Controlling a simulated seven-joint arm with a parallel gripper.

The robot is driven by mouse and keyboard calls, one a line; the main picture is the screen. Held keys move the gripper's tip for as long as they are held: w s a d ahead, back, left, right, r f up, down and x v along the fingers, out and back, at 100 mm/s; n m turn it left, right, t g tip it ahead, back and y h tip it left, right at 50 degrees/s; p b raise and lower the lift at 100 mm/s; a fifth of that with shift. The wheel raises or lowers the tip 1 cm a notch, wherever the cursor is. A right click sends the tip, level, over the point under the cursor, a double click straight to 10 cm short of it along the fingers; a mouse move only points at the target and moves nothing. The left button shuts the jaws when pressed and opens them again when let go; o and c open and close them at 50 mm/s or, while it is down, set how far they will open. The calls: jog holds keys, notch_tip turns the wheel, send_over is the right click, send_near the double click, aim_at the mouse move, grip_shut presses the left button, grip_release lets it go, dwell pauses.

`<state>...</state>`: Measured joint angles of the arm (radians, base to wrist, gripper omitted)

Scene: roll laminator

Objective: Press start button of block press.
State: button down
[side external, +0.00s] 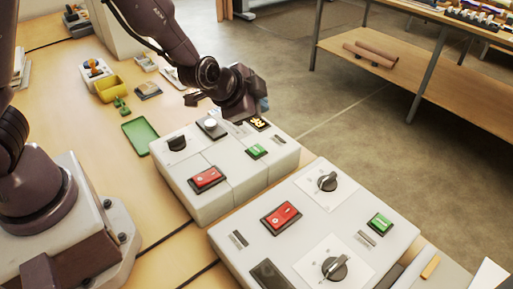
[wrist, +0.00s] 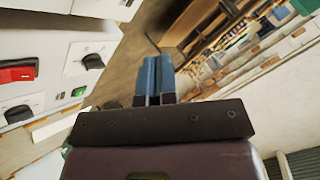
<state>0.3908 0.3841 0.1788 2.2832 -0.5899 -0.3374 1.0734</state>
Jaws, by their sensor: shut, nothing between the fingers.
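Two white control boxes stand on the wooden table; no readable label shows which is the block press. The farther box (side external: 228,192) carries a red switch (side external: 207,178), a green button (side external: 256,151), a black knob (side external: 176,143), a white round button (side external: 210,123) and a yellow-black button (side external: 258,123). The nearer box (side external: 300,235) has a red switch (side external: 283,216), a green button (side external: 380,223) and two knobs. My gripper (side external: 263,104) is above the farther box's back edge, near the yellow-black button. Its blue fingers (wrist: 154,80) are shut and empty.
A green tray (side external: 140,138), a yellow bin (side external: 109,88) and small items lie on the table behind the farther box. A wooden shelf (side external: 400,75) stands across the floor. In the wrist view, a white panel with a red switch (wrist: 18,72) and knobs fills the left.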

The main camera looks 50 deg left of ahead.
aim_at(257, 151)
jog(key=shift+f, duration=4.15)
jog(key=shift+f, duration=0.4)
jog(key=shift+f, duration=0.45)
jog(key=shift+r, duration=0.85)
jog(key=shift+r, duration=0.1)
jog(key=shift+r, duration=2.45)
